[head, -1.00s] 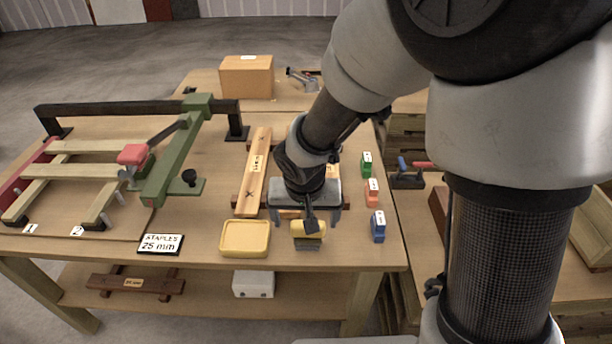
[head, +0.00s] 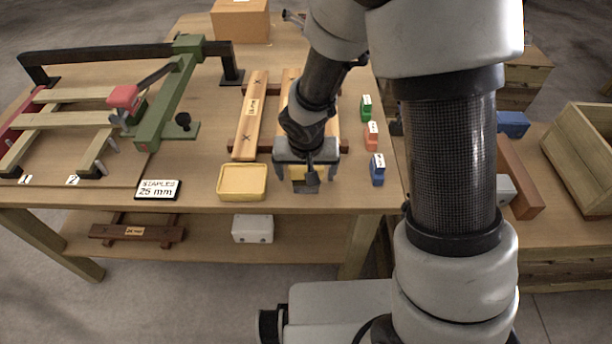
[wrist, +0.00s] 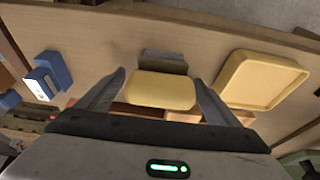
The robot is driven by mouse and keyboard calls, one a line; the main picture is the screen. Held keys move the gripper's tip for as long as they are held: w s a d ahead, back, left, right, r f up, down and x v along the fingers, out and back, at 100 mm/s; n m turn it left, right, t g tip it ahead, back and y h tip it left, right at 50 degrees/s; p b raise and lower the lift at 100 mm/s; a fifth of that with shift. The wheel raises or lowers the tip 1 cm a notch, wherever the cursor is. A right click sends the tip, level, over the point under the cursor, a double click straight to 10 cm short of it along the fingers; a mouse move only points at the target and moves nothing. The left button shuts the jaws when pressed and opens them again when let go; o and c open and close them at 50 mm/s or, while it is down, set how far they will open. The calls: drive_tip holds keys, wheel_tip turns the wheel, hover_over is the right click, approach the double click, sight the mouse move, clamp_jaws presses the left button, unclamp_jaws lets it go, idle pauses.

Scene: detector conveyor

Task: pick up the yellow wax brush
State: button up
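The yellow wax brush (wrist: 160,91), a yellow block with a grey bristle part, lies between the two fingers of my gripper (wrist: 159,78) in the wrist view. The fingers are spread, one on each side; small gaps seem to show, and I cannot tell whether either touches. In the head view my gripper (head: 306,176) is over the brush (head: 297,173) near the table's front edge, and hides most of it.
A yellow tray (head: 242,196) lies just left of my gripper. Blue (head: 377,176), orange (head: 371,137) and green (head: 366,108) blocks stand to the right. Wooden rails (head: 250,115) lie behind. A staples sign (head: 158,190) is further left.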

drive_tip(key=c, duration=1)
wheel_tip(320, 180, up, 10)
drive_tip(key=p, duration=0.3)
drive_tip(key=shift+o, duration=0.6)
